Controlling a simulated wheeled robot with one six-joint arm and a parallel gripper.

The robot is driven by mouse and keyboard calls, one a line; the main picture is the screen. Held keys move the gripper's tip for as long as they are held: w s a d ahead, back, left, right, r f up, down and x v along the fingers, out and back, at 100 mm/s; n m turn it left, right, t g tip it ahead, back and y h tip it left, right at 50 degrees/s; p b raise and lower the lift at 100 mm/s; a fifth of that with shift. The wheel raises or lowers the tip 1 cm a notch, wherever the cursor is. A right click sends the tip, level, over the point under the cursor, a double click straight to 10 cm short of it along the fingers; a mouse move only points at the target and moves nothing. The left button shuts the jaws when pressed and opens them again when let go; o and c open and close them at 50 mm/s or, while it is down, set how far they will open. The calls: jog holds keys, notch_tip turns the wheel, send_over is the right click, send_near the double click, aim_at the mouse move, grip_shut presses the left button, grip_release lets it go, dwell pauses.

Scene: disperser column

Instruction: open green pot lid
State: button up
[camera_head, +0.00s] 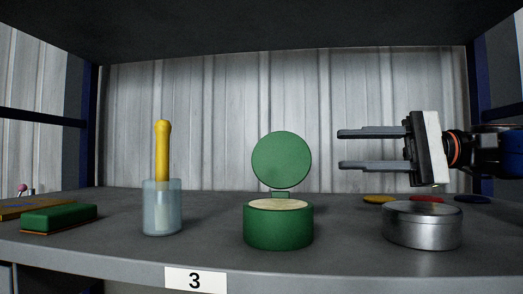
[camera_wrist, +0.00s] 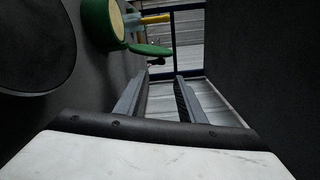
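The green pot (camera_head: 278,228) stands upright on the shelf near the middle, with a pale fill at its top. Its round green lid (camera_head: 281,159) stands raised, upright at the back of the pot on a small hinge. My gripper (camera_head: 340,149) is to the right of the lid, apart from it, with its two fingers spread and nothing between them. In the wrist view the pot (camera_wrist: 103,24) and the lid (camera_wrist: 151,50) show at the upper left, beyond the open fingers (camera_wrist: 163,79).
A round metal tin (camera_head: 422,227) stands below my gripper. Yellow (camera_head: 379,199) and red (camera_head: 427,199) discs lie behind it. A glass jar with a yellow-handled tool (camera_head: 162,150) and a green block (camera_head: 58,218) are at left. The shelf roof is overhead.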

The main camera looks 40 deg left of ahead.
aim_at(262, 150)
jog(key=x, duration=1.7)
jog(key=shift+s+a+r, duration=0.1)
jog(key=shift+s, duration=0.05)
grip_shut()
